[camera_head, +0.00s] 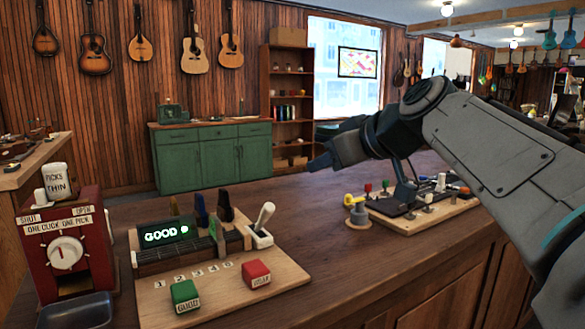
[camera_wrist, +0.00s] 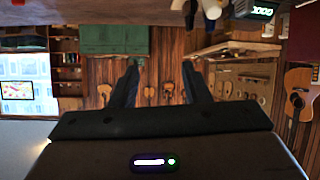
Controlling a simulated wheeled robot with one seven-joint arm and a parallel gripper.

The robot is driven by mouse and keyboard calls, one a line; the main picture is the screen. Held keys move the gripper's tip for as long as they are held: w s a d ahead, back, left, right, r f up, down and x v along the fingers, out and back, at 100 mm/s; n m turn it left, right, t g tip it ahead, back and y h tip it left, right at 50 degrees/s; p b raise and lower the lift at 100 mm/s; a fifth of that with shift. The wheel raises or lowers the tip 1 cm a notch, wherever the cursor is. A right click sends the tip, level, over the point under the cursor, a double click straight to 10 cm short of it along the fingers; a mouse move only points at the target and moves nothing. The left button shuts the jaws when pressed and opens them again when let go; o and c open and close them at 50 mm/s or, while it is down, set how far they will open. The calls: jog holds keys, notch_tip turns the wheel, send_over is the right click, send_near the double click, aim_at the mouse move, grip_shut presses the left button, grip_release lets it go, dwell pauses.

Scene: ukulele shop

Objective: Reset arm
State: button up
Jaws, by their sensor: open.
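My arm reaches in from the right in the head view, and my gripper (camera_head: 318,163) is at its end, raised above the wooden counter and pointing left. In the wrist view my gripper (camera_wrist: 161,78) shows two dark fingers spread apart with nothing between them. The gripper is open and empty and touches nothing. The wrist picture is upside down, with green cabinets, wood-panelled wall and hanging guitars beyond the fingers.
A board with a lit "GOOD" display (camera_head: 166,233), green button (camera_head: 185,296), red button (camera_head: 256,274) and white-handled lever (camera_head: 263,222) stands front left. A red pick dispenser (camera_head: 68,245) is at far left. A tool board (camera_head: 425,215) lies under my arm. Counter between boards is clear.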

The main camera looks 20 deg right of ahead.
jog(key=shift+a, duration=0.15)
jog(key=s+a+f+m+g+h+p, duration=0.3)
jog(key=s+a+f+g+p, duration=0.6)
jog(key=s+f+p, duration=0.5)
jog(key=s+a+m+p, duration=0.1)
jog(key=p, duration=0.6)
jog(key=shift+s+a+f+m, duration=0.15)
jog(key=shift+s+a+m, duration=0.15)
jog(key=shift+a, duration=0.05)
